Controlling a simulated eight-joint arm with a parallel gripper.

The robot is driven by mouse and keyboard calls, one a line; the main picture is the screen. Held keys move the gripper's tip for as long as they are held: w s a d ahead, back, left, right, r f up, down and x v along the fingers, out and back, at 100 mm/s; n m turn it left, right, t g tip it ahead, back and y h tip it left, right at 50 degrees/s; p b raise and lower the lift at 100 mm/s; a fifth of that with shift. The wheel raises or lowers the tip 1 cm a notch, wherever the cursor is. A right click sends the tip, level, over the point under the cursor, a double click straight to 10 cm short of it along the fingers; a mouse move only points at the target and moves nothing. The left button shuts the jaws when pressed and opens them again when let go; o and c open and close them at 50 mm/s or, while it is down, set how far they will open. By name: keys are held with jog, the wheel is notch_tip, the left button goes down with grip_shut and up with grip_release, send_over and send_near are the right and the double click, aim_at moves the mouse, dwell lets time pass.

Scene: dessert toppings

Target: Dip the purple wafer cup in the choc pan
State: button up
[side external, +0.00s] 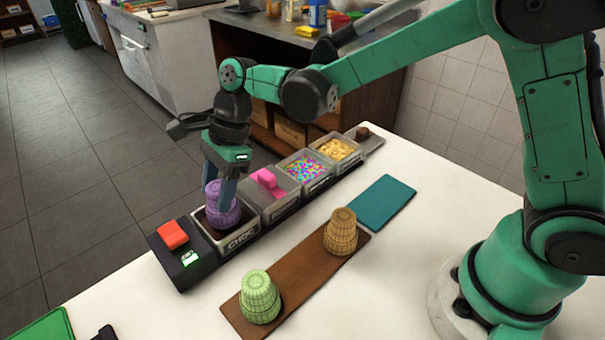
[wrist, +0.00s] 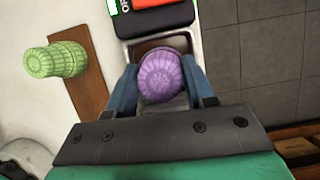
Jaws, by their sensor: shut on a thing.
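The purple wafer cup (side external: 222,203) is between the fingers of my gripper (side external: 222,190), over the choc pan (side external: 239,239) labelled CHOC. In the wrist view the purple cup (wrist: 166,79) sits between two blue fingertips (wrist: 160,88), which are shut on it. The pan's rim and dark inside (wrist: 150,44) show just beyond the cup. The cup's lower part is at or inside the pan opening; I cannot tell if it touches the chocolate.
A green wafer cup (side external: 260,297) and a tan wafer cup (side external: 341,232) stand on a brown board (side external: 290,277). Pans of pink (side external: 268,182), sprinkles (side external: 306,169) and yellow topping (side external: 338,149) continue the row. A red block (side external: 172,235) tops the black unit. A teal mat (side external: 372,203) lies at right.

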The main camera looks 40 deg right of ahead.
jog(key=shift+f, duration=0.25)
jog(key=shift+f, duration=0.85)
dwell(0.8)
jog(key=shift+r, duration=2)
jog(key=shift+r, duration=2.3)
jog(key=shift+d, duration=0.1)
